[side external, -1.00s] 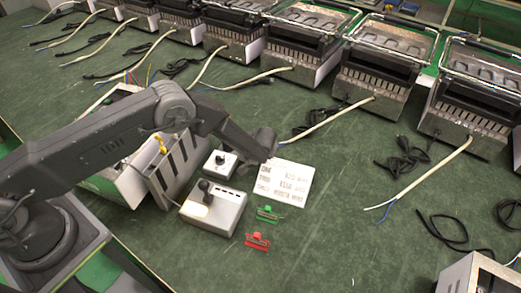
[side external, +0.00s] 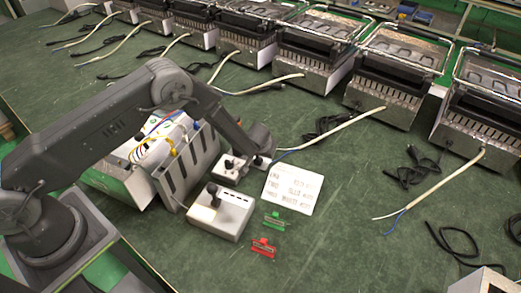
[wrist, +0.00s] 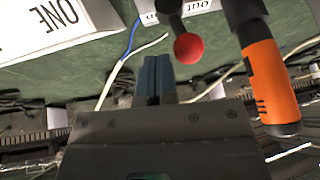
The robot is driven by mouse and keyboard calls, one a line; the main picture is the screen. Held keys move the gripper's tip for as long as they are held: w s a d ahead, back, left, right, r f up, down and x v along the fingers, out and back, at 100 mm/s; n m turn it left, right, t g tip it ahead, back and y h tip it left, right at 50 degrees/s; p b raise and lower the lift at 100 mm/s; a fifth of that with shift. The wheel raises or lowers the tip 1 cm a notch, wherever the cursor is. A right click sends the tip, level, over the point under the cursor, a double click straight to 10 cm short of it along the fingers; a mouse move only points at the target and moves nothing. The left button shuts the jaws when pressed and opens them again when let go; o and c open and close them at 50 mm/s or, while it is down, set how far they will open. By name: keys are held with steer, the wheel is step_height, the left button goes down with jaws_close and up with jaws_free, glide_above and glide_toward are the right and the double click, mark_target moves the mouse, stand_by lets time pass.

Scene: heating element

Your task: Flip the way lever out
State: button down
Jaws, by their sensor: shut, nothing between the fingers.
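The way lever, a black stem with a red ball end (wrist: 188,47), shows in the wrist view by a white label that reads OUT (wrist: 200,5). My gripper (wrist: 157,62) is shut and empty, its blue-grey fingers just left of the ball in the picture; I cannot tell if they touch it. In the side external view my gripper (side external: 262,161) is low beside the small white switch box (side external: 231,168). There my wrist hides part of that area, and the red ball cannot be made out.
A larger control box (side external: 221,215) with a black knob stands in front. A white printed card (side external: 293,188), a green clip (side external: 275,220) and a red clip (side external: 263,248) lie nearby. An orange-and-black handle (wrist: 268,88) is close on the wrist view's right.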

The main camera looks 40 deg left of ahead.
steer(key=s+d+r+m+t+h, duration=0.1)
steer(key=s+d+r+h, duration=0.15)
steer(key=r, duration=0.95)
steer(key=s+d+r+m+t+h, duration=0.15)
steer(key=s+r, duration=0.25)
steer(key=r, duration=0.9)
steer(key=s+d+r+t+h, duration=0.1)
steer(key=s+d+r+h, duration=0.15)
steer(key=r, duration=0.95)
steer(key=s+a+r+m+g, duration=0.1)
steer(key=s+a+r, duration=0.15)
steer(key=s, duration=0.55)
steer(key=s+a+r+m+g, duration=0.1)
steer(key=s+r, duration=0.2)
steer(key=s, duration=0.4)
steer(key=s+a+f+y, duration=0.1)
steer(key=s+a+y, duration=0.1)
steer(key=s, duration=0.4)
steer(key=s+a+f+n+g+y, duration=0.1)
steer(key=s+a+f+y, duration=0.1)
steer(key=s+a, duration=0.3)
steer(key=shift+s, duration=1.25)
